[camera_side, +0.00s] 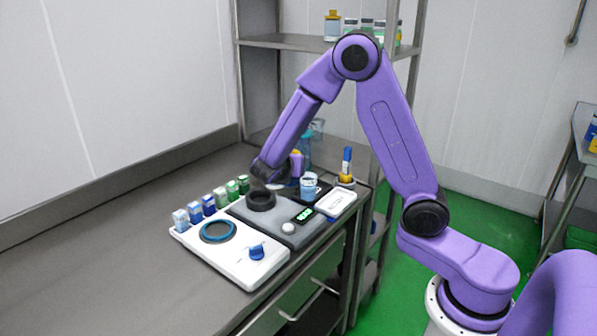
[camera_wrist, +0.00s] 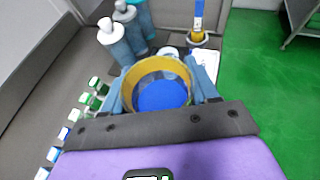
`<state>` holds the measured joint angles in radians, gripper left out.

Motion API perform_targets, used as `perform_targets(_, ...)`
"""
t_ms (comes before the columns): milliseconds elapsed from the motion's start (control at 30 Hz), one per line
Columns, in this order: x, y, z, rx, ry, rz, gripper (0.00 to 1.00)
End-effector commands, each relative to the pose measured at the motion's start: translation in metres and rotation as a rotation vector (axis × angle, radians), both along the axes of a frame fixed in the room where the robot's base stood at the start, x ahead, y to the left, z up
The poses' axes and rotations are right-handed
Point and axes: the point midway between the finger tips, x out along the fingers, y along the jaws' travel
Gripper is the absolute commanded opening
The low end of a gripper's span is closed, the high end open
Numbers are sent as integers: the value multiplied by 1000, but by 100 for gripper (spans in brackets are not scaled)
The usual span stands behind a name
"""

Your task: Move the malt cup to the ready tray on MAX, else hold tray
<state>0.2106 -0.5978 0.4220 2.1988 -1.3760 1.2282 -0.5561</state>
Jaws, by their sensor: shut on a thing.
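In the wrist view my gripper (camera_wrist: 160,84) has its two blue-grey fingers on either side of a round cup (camera_wrist: 155,66) with a yellowish wall and a blue inside. It is shut on this cup, which I take to be the malt cup. In the side view my gripper is partly hidden by my wrist, above the back of the equipment. A pale blue cup (camera_side: 309,185) shows beside it; I cannot tell if it is the held one. A small green-lit display (camera_side: 304,214) is too small to read. I cannot tell which tray is ready or hold.
A white board (camera_side: 250,270) with a blue ring (camera_side: 218,231) lies at front left. A black ring (camera_side: 261,200) sits on a grey unit. Several small boxes (camera_side: 208,204) line the left. A brush jar (camera_side: 346,179) and white tray (camera_side: 338,204) are at right; bottles (camera_wrist: 115,42) stand behind.

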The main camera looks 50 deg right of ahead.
Motion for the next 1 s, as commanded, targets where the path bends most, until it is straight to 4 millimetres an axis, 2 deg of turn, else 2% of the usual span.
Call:
perform_targets(267,-25,-42,-5,-10,-2,-7,16)
perform_targets(700,-95,-120,-20,-11,-4,-5,16)
perform_targets(1000,-135,-146,-27,-2,-1,-3,16)
